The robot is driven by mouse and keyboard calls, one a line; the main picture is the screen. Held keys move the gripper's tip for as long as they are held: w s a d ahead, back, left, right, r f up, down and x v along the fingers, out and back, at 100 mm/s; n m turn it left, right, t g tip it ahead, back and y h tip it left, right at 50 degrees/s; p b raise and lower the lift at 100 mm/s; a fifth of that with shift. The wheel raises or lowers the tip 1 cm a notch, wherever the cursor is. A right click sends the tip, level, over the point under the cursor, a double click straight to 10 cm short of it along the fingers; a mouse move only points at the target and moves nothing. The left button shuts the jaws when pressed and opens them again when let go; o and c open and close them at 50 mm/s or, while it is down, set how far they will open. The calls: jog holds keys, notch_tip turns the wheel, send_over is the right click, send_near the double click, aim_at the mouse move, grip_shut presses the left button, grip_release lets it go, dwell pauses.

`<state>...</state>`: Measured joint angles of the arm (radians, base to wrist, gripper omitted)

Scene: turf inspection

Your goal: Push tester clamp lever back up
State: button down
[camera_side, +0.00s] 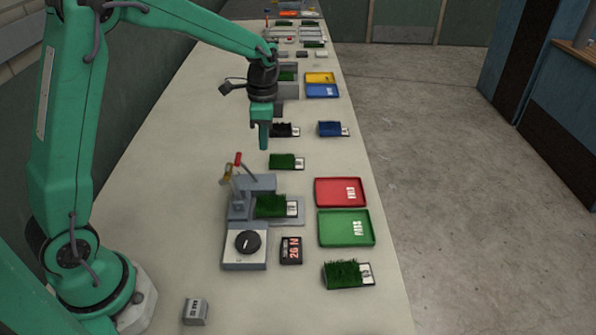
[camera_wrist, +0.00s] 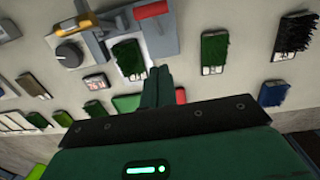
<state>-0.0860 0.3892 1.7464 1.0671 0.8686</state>
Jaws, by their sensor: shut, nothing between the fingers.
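The grey tester (camera_side: 238,210) stands on the bench with a green turf sample (camera_side: 272,206) on its plate. Two handles rise at its back left, one red-tipped (camera_side: 238,159) and one yellow (camera_side: 227,174); I cannot tell which is the clamp lever. In the wrist view the red handle (camera_wrist: 150,10) and yellow handle (camera_wrist: 76,22) show at the top, with the sample (camera_wrist: 128,57) below. My gripper (camera_side: 264,147) is shut and empty, pointing down beyond the tester, apart from both handles. Its fingertips also show in the wrist view (camera_wrist: 160,72).
A loose turf sample (camera_side: 284,161) lies below my gripper. Red (camera_side: 341,181) and green (camera_side: 345,243) trays are to the tester's right. The bench left of the tester is clear.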

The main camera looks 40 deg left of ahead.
notch_tip(320, 180, up, 8)
jog(key=shift+f, duration=0.2)
jog(key=shift+d, duration=0.1)
jog(key=s+d+r+n+t, duration=0.1)
jog(key=s+r+n+t, duration=0.1)
jog(key=s, duration=0.9)
jog(key=s+d+r+n+t, duration=0.1)
jog(key=s+d+n+t, duration=0.1)
jog(key=s+n+t, duration=0.2)
jog(key=s+n, duration=0.3)
jog(key=s, duration=0.4)
jog(key=shift+d+r, duration=0.3)
jog(key=shift+r, duration=0.1)
